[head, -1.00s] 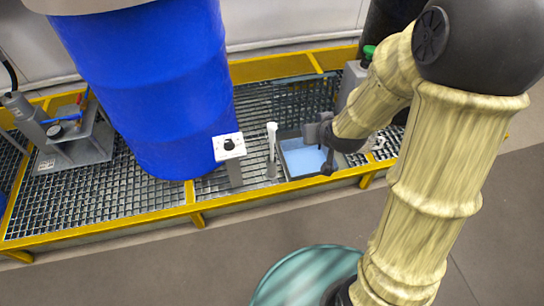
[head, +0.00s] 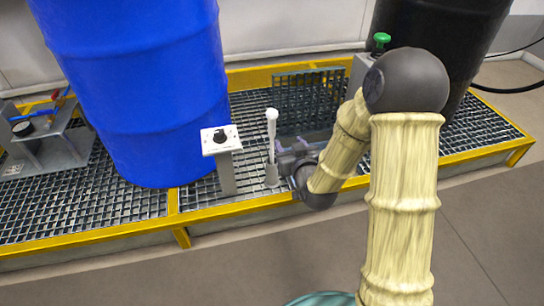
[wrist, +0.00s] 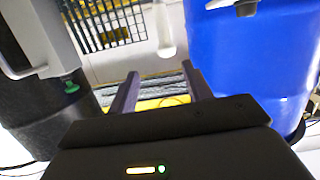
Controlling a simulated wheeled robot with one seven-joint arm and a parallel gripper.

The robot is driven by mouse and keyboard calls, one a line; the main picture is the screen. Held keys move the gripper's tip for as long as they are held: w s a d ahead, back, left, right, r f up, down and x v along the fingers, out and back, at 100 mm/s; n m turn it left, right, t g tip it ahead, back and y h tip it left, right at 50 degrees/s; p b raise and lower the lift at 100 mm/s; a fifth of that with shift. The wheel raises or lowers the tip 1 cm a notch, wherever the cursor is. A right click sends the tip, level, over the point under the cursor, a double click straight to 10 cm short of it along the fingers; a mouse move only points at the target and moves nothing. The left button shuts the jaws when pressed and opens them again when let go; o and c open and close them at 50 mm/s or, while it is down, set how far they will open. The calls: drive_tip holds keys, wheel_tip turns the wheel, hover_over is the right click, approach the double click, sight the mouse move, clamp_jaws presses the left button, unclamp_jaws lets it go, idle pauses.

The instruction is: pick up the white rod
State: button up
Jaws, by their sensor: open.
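The white rod (head: 271,130) stands upright in a grey holder (head: 271,174) on the grating, right of the knob box. In the wrist view the rod (wrist: 163,30) shows near the top centre, beyond the gap between my fingers. My gripper (head: 280,158) is beside the rod's lower part, just to its right; the fingers are small and partly hidden in the head view. In the wrist view my gripper (wrist: 160,72) is open with nothing between its fingers. I cannot tell whether a finger touches the rod.
A white knob box (head: 221,140) on a post stands close left of the rod, with a blue drum (head: 140,90) behind it. A black drum (head: 475,60) and a green button (head: 381,40) are at right. A yellow rail (head: 120,233) edges the grating.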

wheel_tip(320, 180, down, 8)
drive_tip(key=a+t+b, duration=0.1)
drive_tip(key=t+b, duration=0.1)
drive_tip(key=b, duration=0.5)
drive_tip(key=shift+w+a+r+y, duration=0.2)
drive_tip(key=shift+w+r+y, duration=0.05)
drive_tip(key=shift+w+y, duration=0.1)
drive_tip(key=shift+w, duration=0.1)
